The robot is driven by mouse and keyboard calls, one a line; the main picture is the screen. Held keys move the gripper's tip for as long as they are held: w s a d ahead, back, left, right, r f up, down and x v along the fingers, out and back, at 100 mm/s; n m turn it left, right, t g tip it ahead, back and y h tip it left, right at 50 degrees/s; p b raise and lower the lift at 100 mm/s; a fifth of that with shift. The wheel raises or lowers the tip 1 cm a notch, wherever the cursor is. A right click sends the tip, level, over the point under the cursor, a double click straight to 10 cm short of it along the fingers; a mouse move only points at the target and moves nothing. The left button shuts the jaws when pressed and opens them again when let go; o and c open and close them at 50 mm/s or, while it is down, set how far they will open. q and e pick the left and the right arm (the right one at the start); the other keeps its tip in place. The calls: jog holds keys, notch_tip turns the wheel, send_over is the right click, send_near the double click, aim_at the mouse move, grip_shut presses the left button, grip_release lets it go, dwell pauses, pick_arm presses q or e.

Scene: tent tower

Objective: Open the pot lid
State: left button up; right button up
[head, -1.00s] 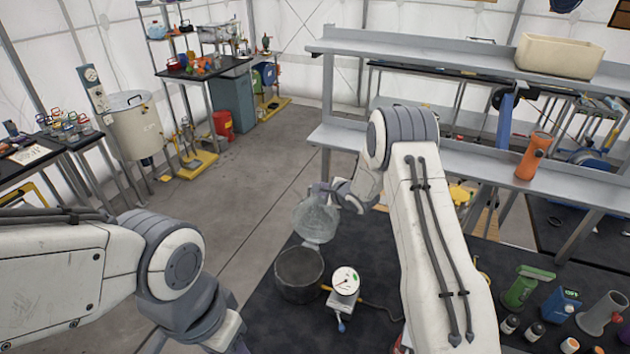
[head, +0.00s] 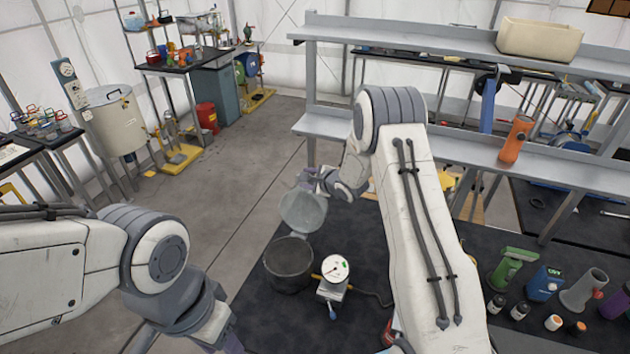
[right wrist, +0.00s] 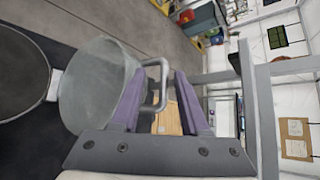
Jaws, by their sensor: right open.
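The dark round pot (head: 289,272) stands on the black table, its mouth uncovered. Its grey lid (head: 303,210) is raised on edge at the pot's far side and also shows in the right wrist view (right wrist: 98,88). A metal piece lies between the lid and the pot's rim (right wrist: 50,92); I cannot tell if it joins them. My right gripper (right wrist: 158,85) is open, its purple fingers on either side of the lid's handle (right wrist: 161,88). My left gripper is mostly below the head view's bottom edge, with only a bit of purple (head: 233,345) showing.
A device with a white dial (head: 335,268) stands close to the pot's right. Several bottles and tools, including a green one (head: 510,268), stand at the table's right. A grey shelf (head: 450,150) rises behind my right arm.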

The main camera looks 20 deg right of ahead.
jog(key=b+v, duration=0.3)
jog(key=v, duration=0.6)
jog(key=shift+s, duration=0.15)
jog(key=shift+r, duration=0.1)
jog(key=s+a+f+n+g+h+b, duration=0.25)
jog(key=s+a+n+g+b, duration=0.4)
jog(key=s+a+n, duration=0.65)
jog(key=s+a+f+n+g+b, duration=0.1)
jog(key=s+a+n+b, duration=0.1)
jog(key=s+n, duration=0.3)
jog(key=s+a+f+n+g+b, duration=0.2)
jog(key=s+n, duration=0.3)
jog(key=s, duration=0.8)
jog(key=s+a+f+n+g+b, duration=0.2)
jog(key=s+n, duration=0.4)
jog(key=s, duration=0.3)
jog(key=shift+s+f+b, duration=0.2)
jog(key=shift+s+b, duration=0.1)
jog(key=shift+b, duration=0.4)
